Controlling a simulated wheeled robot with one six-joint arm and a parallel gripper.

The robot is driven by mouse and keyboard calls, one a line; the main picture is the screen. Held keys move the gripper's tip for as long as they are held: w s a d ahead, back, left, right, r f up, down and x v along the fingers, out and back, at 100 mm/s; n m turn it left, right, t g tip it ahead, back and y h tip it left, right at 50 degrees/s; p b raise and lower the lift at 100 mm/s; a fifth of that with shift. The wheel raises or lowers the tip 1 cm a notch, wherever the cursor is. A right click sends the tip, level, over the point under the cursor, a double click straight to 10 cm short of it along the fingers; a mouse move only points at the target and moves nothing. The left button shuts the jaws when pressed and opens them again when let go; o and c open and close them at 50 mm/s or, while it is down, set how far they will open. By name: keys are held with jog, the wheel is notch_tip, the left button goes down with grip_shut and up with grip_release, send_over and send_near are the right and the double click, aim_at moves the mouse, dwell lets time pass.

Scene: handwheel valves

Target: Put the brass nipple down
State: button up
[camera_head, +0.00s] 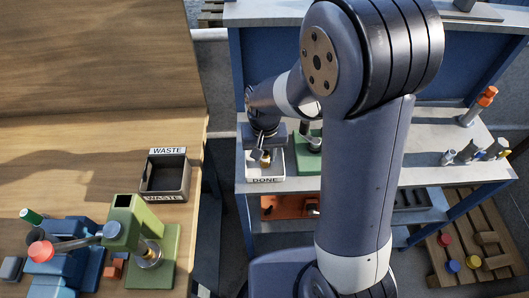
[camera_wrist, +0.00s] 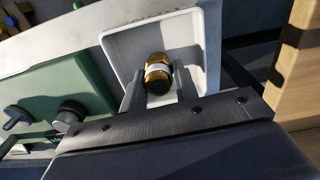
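The brass nipple (camera_wrist: 158,72), a short brass cylinder with a pale band, is between the fingers of my gripper (camera_wrist: 158,90) in the wrist view. The fingers sit close on both sides of it, and my gripper looks shut on it. The nipple is over the inside of the white DONE tray (camera_wrist: 117,45). I cannot tell whether its lower end touches the tray floor. In the head view my gripper (camera_head: 264,155) points down over the DONE tray (camera_head: 265,180), and the nipple is small and partly hidden there.
A green device (camera_head: 309,160) stands right beside the DONE tray. A black WASTE bin (camera_head: 165,176) and a green press (camera_head: 125,225) stand on the wooden bench at left. An orange-topped tool (camera_head: 480,103) and small metal parts lie at the bench's right end.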

aim_at(265, 153)
jog(key=o, duration=0.4)
jog(key=shift+o, duration=0.2)
jog(key=shift+r, duration=0.1)
notch_tip(265, 153, up, 12)
jog(key=shift+r, duration=0.1)
dwell(0.3)
notch_tip(265, 153, down, 12)
jog(key=shift+r, duration=0.1)
jog(key=shift+w+r, duration=0.1)
jog(key=shift+r, duration=1.55)
